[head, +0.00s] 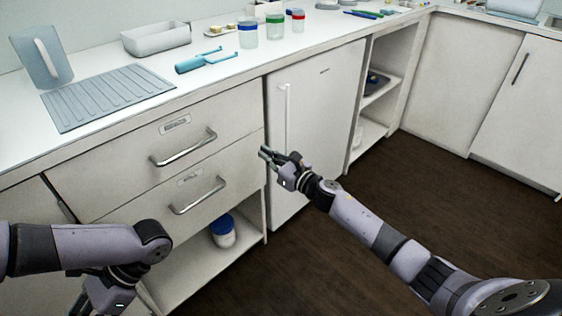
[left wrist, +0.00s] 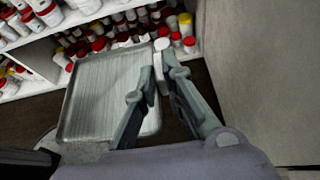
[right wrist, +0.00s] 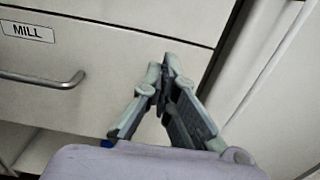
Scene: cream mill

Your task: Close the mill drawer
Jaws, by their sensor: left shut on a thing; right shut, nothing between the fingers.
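The mill drawer (head: 225,178) is the lower of two white drawers under the counter. Its "MILL" label (right wrist: 27,31) and metal bar handle (right wrist: 45,80) show in the right wrist view. Its front looks about flush with the drawer above. My right gripper (head: 266,154) is shut and empty, in front of the drawer's right end; its tips (right wrist: 165,75) point at the front, and contact cannot be told. In the head view the left fingertips and this tray are out of sight.
An upper drawer (head: 130,150) with a bar handle sits above. An open shelf below holds a blue-lidded jar (head: 222,232). A white cabinet door (head: 320,120) is to the right. Shelves of red-lidded bottles (left wrist: 100,45) show in the left wrist view. Dark floor (head: 430,210) is free.

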